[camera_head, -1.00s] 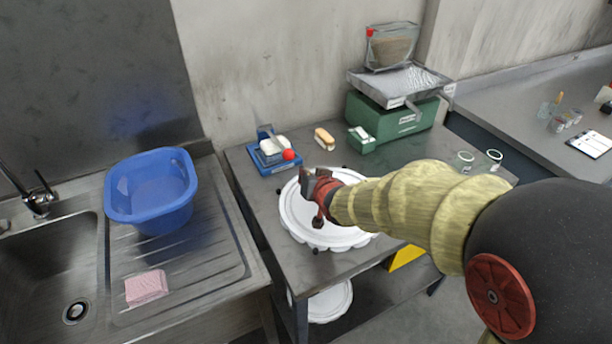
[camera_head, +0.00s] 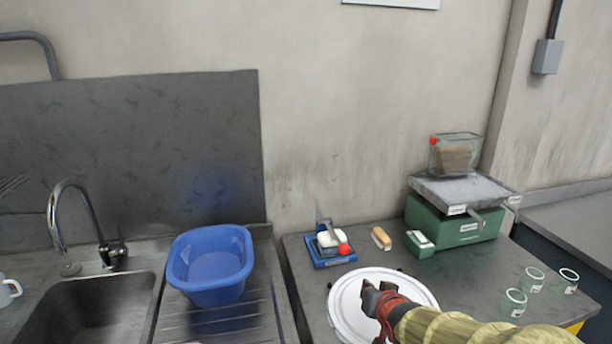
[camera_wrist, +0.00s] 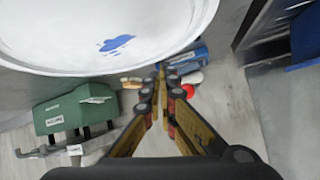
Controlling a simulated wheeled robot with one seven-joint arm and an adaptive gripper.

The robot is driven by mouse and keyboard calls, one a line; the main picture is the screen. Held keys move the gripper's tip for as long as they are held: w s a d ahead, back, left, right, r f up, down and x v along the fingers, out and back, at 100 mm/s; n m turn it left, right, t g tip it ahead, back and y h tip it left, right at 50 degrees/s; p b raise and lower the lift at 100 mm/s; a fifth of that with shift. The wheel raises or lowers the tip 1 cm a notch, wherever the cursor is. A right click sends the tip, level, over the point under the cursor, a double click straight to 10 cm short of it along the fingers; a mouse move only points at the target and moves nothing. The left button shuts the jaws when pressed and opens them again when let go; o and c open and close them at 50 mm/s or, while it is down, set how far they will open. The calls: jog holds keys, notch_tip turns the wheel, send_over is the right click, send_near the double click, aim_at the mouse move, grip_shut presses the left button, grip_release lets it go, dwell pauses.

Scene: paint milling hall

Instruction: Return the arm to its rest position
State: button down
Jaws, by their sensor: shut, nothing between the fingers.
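My gripper (camera_head: 374,294) is shut and empty, with red and dark fingers at the end of my yellow-sleeved arm. In the head view it overlaps the white round lid-like disc (camera_head: 345,318) on the grey table; I cannot tell the gap between them. In the wrist view the closed fingertips (camera_wrist: 160,72) show in the middle. A large white round surface with a blue mark (camera_wrist: 60,35) fills the top left of that view. My arm leaves the head view at the bottom right, so most of it is hidden.
A green scale (camera_head: 470,228) bears a glass container (camera_head: 455,155). A blue device with a red knob (camera_head: 332,257), a brush (camera_head: 381,238) and several glass jars (camera_head: 513,303) stand around the disc.

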jog(key=s+r+n+g+p, duration=0.1)
jog(key=s+r+g, duration=0.2)
jog(key=s, duration=1.2)
jog(key=s+r+n+g+p, duration=0.1)
jog(key=s+r, duration=0.5)
jog(key=s, duration=0.9)
jog(key=shift+s+d+r+n+g+p, duration=0.15)
jog(key=shift+r+n+g+p, duration=0.2)
jog(key=shift+g+p, duration=0.5)
